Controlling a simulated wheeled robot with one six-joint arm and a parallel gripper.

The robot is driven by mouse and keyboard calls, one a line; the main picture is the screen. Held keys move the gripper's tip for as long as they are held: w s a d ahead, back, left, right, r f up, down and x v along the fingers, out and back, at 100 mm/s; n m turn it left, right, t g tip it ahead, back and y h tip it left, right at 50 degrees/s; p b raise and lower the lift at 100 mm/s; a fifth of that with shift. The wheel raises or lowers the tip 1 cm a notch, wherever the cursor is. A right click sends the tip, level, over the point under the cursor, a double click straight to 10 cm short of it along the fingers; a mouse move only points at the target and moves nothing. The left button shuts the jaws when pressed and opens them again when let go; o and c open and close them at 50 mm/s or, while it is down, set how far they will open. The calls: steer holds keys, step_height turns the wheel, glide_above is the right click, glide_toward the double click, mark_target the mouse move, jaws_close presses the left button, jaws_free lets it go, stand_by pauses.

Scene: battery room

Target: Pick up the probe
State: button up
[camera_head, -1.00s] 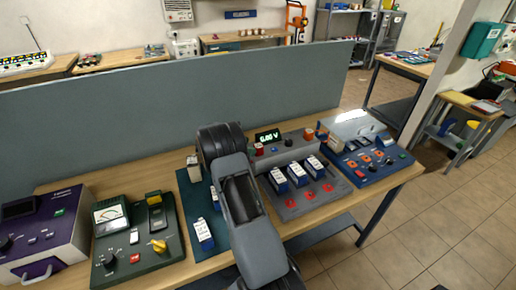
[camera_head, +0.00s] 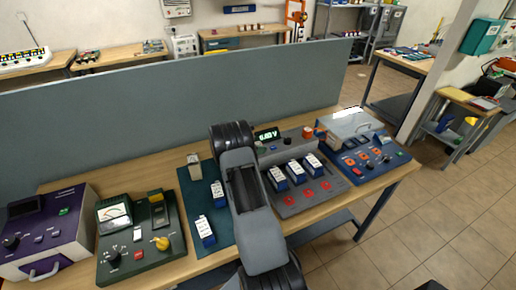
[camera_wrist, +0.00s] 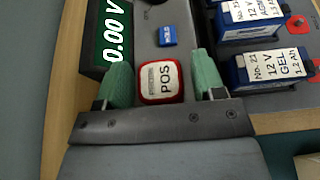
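The probe (camera_wrist: 161,88), a squarish red-edged block with a white top marked POS, shows in the wrist view on the grey tester. My gripper (camera_wrist: 160,72) is open, with one green-padded finger on each side of the probe and a visible gap to each. Whether the fingertips reach down beside it or hover above I cannot tell. In the head view my arm hides the gripper and the probe.
The grey tester (camera_head: 284,207) has a display (camera_head: 267,135) reading 0.00 V and a row of blue batteries (camera_head: 296,172). A small blue block (camera_wrist: 167,36) lies just beyond the probe. A blue panel (camera_head: 371,171) stands right and a green meter unit (camera_head: 130,268) left.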

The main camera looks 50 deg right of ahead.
steer(key=c, duration=0.7)
steer(key=shift+c, duration=0.5)
steer(key=shift+r, duration=0.15)
